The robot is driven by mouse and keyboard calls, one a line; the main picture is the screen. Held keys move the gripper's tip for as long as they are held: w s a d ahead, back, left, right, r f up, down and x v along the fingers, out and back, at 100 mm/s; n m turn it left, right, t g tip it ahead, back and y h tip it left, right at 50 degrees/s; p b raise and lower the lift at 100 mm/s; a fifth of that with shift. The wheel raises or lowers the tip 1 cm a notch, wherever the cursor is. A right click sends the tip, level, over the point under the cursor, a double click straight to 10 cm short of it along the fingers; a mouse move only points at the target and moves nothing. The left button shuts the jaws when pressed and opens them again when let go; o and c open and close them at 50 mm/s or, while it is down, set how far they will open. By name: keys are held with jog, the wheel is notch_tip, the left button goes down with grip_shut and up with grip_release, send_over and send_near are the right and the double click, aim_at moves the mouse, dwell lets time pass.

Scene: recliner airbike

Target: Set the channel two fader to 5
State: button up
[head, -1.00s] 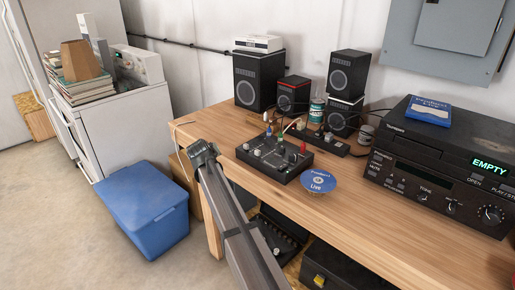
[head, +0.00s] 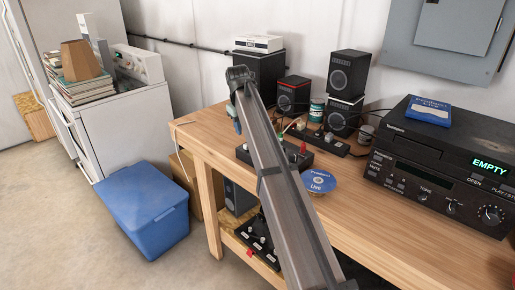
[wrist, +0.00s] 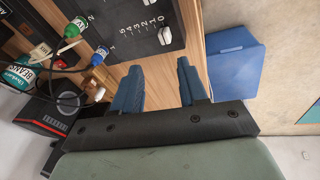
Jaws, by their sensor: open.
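The black mixer (head: 322,158) lies on the wooden table, largely hidden behind my arm in the head view. In the wrist view the mixer (wrist: 125,22) fills the top. It shows a fader scale from 5 to 0 with a white fader knob (wrist: 166,36) near the 0 end. A green plug (wrist: 71,30) sits by the mark 2 and a blue plug (wrist: 98,58) by the mark 1. I cannot tell the channel two fader clearly; a white piece is cut by the top edge. My gripper (wrist: 158,67) is open and empty, its blue fingers beside the mixer's edge.
A blue-labelled disc (head: 319,181) lies on the table right of my arm. Black speakers (head: 340,76) and a can (head: 317,108) stand behind the mixer. A large player (head: 440,165) takes the right. A blue bin (head: 145,208) stands on the floor at left.

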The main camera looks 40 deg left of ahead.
jog(key=w+d+r+n+g+h, duration=0.1)
jog(key=d+r+n+g+h, duration=0.15)
jog(key=d+r, duration=0.35)
jog(key=shift+m+y, duration=0.35)
jog(key=f, duration=1.3)
jog(key=shift+a+f, duration=0.2)
jog(key=shift+f, duration=0.15)
jog(key=shift+c, duration=0.3)
grip_shut()
